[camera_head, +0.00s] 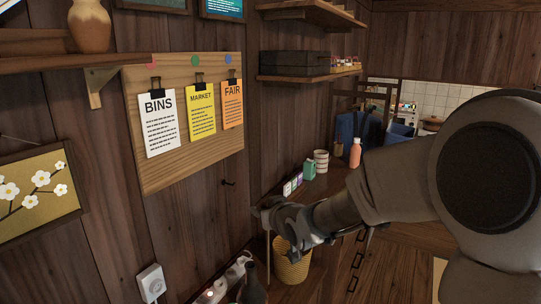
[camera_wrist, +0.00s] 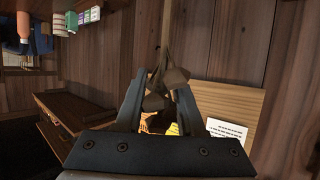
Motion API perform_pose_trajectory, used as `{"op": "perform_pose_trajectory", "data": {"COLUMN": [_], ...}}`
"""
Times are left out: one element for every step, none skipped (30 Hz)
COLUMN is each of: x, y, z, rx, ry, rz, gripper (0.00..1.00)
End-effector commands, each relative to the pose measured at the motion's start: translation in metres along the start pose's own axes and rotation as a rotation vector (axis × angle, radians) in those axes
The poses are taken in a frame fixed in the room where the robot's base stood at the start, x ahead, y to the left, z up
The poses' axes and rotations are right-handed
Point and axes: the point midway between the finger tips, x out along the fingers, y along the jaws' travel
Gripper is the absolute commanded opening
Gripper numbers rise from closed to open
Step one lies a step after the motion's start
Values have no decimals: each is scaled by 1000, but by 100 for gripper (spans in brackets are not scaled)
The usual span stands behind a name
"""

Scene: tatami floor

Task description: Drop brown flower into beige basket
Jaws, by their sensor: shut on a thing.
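The brown flower (camera_wrist: 172,78) is between the two fingers of my gripper (camera_wrist: 165,84) in the wrist view. Its dark brown, petal-like parts sit at the fingertips and a thin part runs toward the top of the picture. My gripper (camera_head: 272,212) is shut on it. The beige basket (camera_head: 292,270) is woven and stands below my gripper, partly covered by my gripper and wrist. Its inside cannot be seen clearly.
A dark wooden counter (camera_head: 325,185) behind my gripper holds a green carton (camera_head: 309,170), a striped cup (camera_head: 321,160) and an orange bottle (camera_head: 355,152). Dark bottles (camera_head: 252,285) stand left of the basket. A notice board (camera_head: 188,120) hangs on the left wall.

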Motion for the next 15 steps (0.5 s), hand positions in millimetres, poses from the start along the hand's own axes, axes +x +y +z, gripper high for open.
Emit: {"op": "perform_pose_trajectory", "data": {"x": [1, 1, 0, -1, -2, -4, -5, -7, -10, -11, -13, -15, -16, -17, -18], "y": [18, 30, 45, 57, 68, 82, 92, 101, 111, 118, 124, 132, 136, 139, 143], "z": [10, 15, 23, 28, 34, 41, 46, 50, 56, 60, 64, 67, 70, 72, 74], "rx": [18, 30, 45, 57, 67, 80, 90, 98, 110, 117, 123, 130, 136, 140, 144], "ry": [-5, -5, -5, -5, -5, -6, -4, -4, -3, -4, -4, -3, -2, -2, -1], "rz": [40, 67, 103, 132, 158, 192, 215, 237, 265, 282, 298, 317, 328, 337, 347], "gripper": [0, 0, 0, 0, 0, 0, 0, 0, 0, 0, 0, 0, 0, 0, 0]}}
